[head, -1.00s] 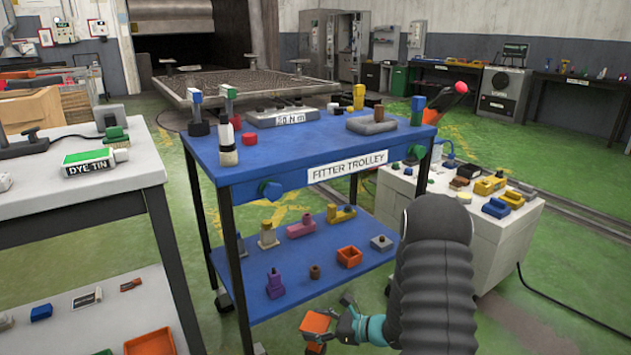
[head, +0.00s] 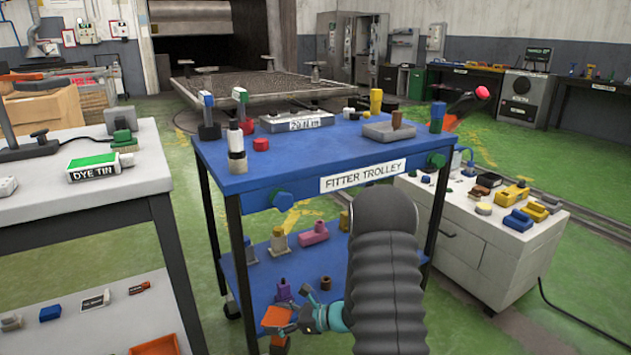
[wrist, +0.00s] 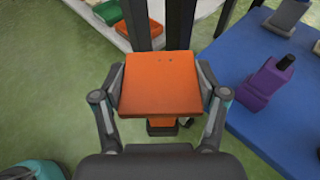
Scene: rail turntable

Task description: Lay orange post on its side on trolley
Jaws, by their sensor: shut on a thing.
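The orange post (head: 277,317) is between the fingers of my gripper (head: 293,316), which is shut on it. In the wrist view my gripper (wrist: 160,88) has one finger on each side of the post's broad square orange head (wrist: 160,82). The blue fitter trolley (head: 300,165) stands behind my gripper in the head view. My gripper is low, at the near side of the trolley's lower shelf (head: 262,275), with the post apart from it in the wrist view.
The lower shelf holds a purple post (wrist: 262,82), a pink block (head: 314,234) and other small parts; my arm hides its right side. The trolley's top bears posts, a tray (head: 388,131) and a grey block. A white bench (head: 110,190) is left, a white cabinet (head: 480,240) right.

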